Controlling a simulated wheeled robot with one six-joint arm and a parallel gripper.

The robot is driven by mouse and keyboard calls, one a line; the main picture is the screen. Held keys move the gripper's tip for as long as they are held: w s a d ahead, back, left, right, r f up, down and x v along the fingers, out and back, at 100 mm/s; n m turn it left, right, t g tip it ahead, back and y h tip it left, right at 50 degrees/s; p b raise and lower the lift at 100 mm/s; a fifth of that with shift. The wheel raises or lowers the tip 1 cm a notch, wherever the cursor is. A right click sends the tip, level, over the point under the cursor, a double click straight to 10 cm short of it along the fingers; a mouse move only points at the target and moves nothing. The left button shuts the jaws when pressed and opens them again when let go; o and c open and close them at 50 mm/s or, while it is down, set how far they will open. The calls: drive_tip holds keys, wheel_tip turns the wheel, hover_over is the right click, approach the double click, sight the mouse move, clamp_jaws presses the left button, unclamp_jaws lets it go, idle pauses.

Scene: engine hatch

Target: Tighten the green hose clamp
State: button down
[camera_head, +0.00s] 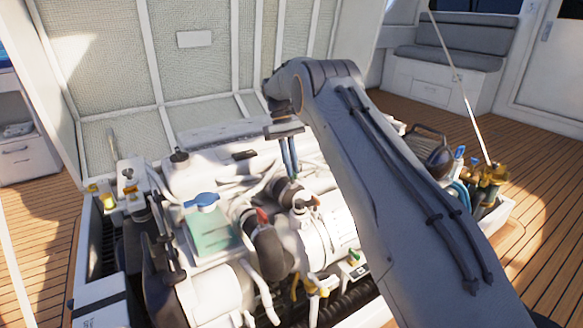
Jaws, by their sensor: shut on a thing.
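My gripper (291,174) points down over the middle of the engine. Its two narrow bluish fingers are close together and shut on the green hose clamp (294,179), which shows only as a small green patch at the fingertips. The clamp is by the upper end of a dark hose. The fingers hide most of it, so its screw and how tight it sits cannot be made out. A red clamp (262,216) sits lower left on the thick black hose (268,252), apart from my gripper.
A blue-capped greenish tank (208,236) stands left of the hoses. Yellow-handled fittings (310,287) are at the front. The raised hatch lid (240,50) stands behind the engine. My arm covers the right side of the engine. Open wooden deck (535,145) lies to the right.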

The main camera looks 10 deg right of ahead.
drive_tip(key=c, duration=1.8)
unclamp_jaws()
drive_tip(key=shift+c, duration=0.2)
drive_tip(key=d+b+v, duration=0.1)
drive_tip(key=b+v, duration=0.2)
drive_tip(key=v, duration=0.4)
drive_tip(key=shift+w+a+r, duration=0.2)
drive_tip(key=shift+a+r, duration=0.2)
drive_tip(key=shift+a, duration=0.15)
